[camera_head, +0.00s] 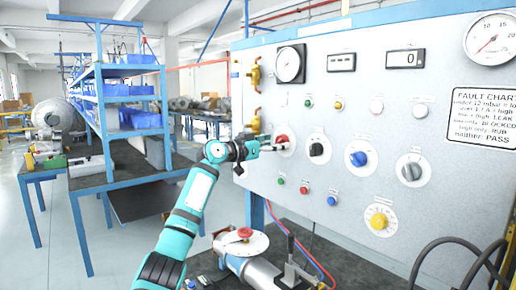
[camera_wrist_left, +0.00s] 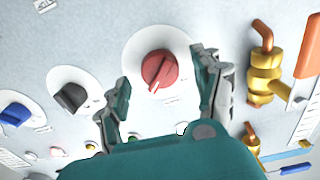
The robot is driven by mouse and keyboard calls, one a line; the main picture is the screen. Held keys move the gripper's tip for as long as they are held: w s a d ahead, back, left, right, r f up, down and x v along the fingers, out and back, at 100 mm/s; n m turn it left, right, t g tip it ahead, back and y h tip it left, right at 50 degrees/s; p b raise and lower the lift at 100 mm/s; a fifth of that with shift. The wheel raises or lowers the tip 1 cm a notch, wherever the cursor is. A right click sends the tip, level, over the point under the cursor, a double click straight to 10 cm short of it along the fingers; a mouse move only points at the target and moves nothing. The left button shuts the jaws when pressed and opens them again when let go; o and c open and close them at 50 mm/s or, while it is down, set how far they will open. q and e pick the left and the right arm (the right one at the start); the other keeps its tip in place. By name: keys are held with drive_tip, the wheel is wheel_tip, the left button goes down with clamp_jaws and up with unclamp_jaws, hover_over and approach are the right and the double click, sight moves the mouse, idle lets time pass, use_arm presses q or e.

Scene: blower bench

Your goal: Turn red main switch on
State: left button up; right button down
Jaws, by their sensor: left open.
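The red main switch (camera_head: 283,141) is a round red knob on a white disc at the left of the grey panel (camera_head: 335,100). In the left wrist view the red knob (camera_wrist_left: 159,69) shows a dark pointer line, slightly tilted. My left gripper (camera_head: 272,147) reaches the panel from the left at the switch. In the left wrist view its two open fingers (camera_wrist_left: 160,95) stand on either side of the knob, with visible gaps; I see no contact. My right gripper is not in view.
Black (camera_head: 316,149), blue (camera_head: 358,158) and grey (camera_head: 411,171) knobs line up right of the switch. Brass valves (camera_head: 255,78) stick out at the panel's left edge. A blower with a red-topped disc (camera_head: 244,240) sits on the bench below.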

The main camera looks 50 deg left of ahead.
use_arm(q)
drive_tip(key=s, duration=1)
drive_tip(key=shift+s+a, duration=0.2)
drive_tip(key=shift+a, duration=0.25)
